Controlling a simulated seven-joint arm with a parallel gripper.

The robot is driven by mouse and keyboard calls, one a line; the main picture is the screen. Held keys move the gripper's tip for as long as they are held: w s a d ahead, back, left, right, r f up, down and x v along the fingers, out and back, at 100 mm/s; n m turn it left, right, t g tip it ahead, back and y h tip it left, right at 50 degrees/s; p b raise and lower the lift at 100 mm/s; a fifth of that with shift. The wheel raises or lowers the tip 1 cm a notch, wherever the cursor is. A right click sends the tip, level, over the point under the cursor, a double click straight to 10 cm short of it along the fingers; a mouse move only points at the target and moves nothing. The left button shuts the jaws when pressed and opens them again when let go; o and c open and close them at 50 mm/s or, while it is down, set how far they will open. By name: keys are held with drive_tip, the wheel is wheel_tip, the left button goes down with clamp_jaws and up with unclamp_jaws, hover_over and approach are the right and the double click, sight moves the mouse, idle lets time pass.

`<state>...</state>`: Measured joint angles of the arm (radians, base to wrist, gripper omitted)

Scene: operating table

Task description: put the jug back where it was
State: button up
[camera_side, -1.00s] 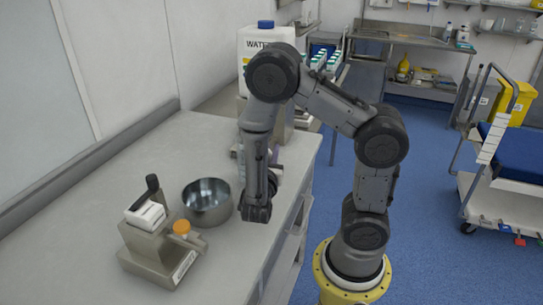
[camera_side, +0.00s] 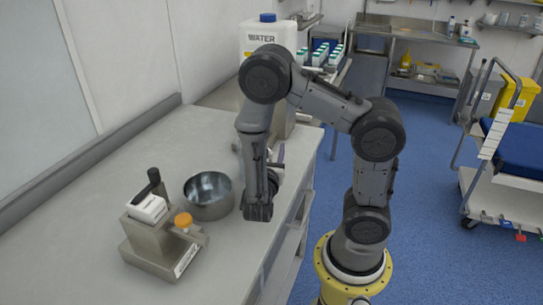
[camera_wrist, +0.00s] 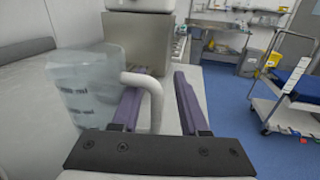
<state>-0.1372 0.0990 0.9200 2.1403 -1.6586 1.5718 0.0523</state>
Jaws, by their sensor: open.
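The jug (camera_wrist: 88,88) is translucent, with graduation marks and a white handle (camera_wrist: 156,100). It stands upright at the left of the wrist view. My gripper (camera_wrist: 160,74) is open, its two purple fingers apart. The jug's handle lies between the fingers, the left finger passing between the handle and the jug's body in the picture. I cannot tell whether either finger touches it.
A steel bowl (camera_side: 208,195) stands on the counter (camera_side: 120,185) left of my wrist. A white WATER container (camera_side: 267,40) stands on a metal stand behind. The counter's left part is clear.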

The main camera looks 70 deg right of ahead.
drive_tip(key=v, duration=1.1)
drive_tip(key=shift+s+a, duration=0.15)
drive_tip(key=shift+a, duration=0.2)
drive_tip(key=s+a+r+m+g+y, duration=0.1)
drive_tip(key=s+m+g+y, duration=0.25)
drive_tip(key=m+y, duration=0.3)
drive_tip(key=s+r+m+g+y, duration=0.2)
drive_tip(key=s+m+y, duration=0.3)
drive_tip(key=m, duration=0.2)
drive_tip(key=w+a+r+m+t+y, duration=0.1)
drive_tip(key=a+r+m+t+y, duration=0.5)
drive_tip(key=r+t, duration=0.1)
drive_tip(key=shift+w+r+m, duration=0.2)
drive_tip(key=shift+r+m, duration=0.15)
drive_tip(key=shift+a, duration=0.1)
